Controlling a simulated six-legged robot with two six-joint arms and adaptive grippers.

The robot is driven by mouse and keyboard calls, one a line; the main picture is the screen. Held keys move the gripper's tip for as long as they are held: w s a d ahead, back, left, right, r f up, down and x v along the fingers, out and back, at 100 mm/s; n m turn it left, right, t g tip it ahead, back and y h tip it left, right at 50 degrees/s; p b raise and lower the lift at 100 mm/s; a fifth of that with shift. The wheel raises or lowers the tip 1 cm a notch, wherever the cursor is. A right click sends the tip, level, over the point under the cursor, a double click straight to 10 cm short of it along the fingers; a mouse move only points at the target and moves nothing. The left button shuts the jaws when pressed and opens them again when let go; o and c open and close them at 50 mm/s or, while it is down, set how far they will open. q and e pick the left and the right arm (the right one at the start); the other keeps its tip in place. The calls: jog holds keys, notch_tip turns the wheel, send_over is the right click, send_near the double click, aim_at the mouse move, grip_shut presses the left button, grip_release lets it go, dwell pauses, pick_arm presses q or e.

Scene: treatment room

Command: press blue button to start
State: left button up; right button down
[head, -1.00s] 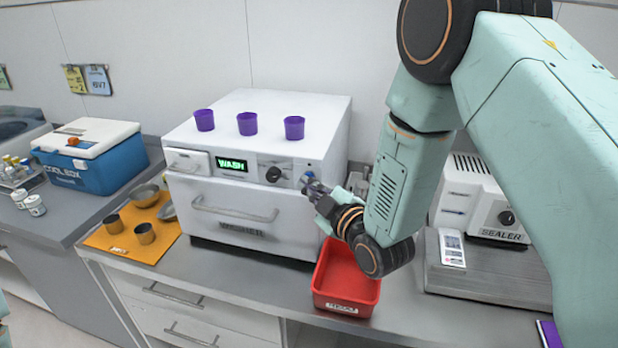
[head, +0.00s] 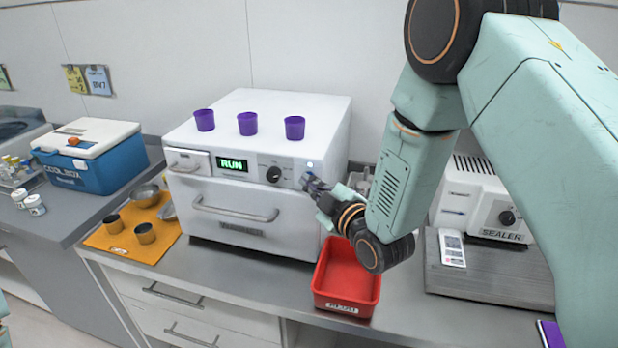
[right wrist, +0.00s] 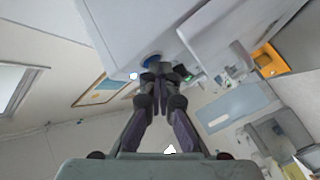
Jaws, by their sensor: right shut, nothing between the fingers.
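The white washer (head: 235,215) stands on the counter, with a lit green display (head: 231,164) reading "RUN". A small light (head: 310,164) glows near the right end of its panel and also shows in the right wrist view (right wrist: 134,76). The blue button (right wrist: 152,61) is partly hidden by my fingertips in the right wrist view. My right gripper (head: 311,182) is shut and empty, with its tips at the panel just by the button. I cannot tell whether they touch it. My left gripper is not in view.
Purple cups (head: 247,124) stand on the washer. A red bin (head: 347,282) sits below my right gripper. A sealer (head: 485,205) is to the right. Metal vessels lie on an orange mat (head: 113,240) at left, beside a blue cool box (head: 105,168).

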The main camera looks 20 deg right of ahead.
jog(key=shift+s+a, duration=0.6)
jog(key=shift+s, duration=0.05)
jog(key=s+a, duration=0.1)
jog(key=s, duration=0.1)
jog(key=s+a, duration=0.1)
jog(key=s, duration=0.1)
jog(key=shift+s+a, duration=0.1)
jog(key=shift+a, duration=0.25)
dwell(0.3)
dwell(0.6)
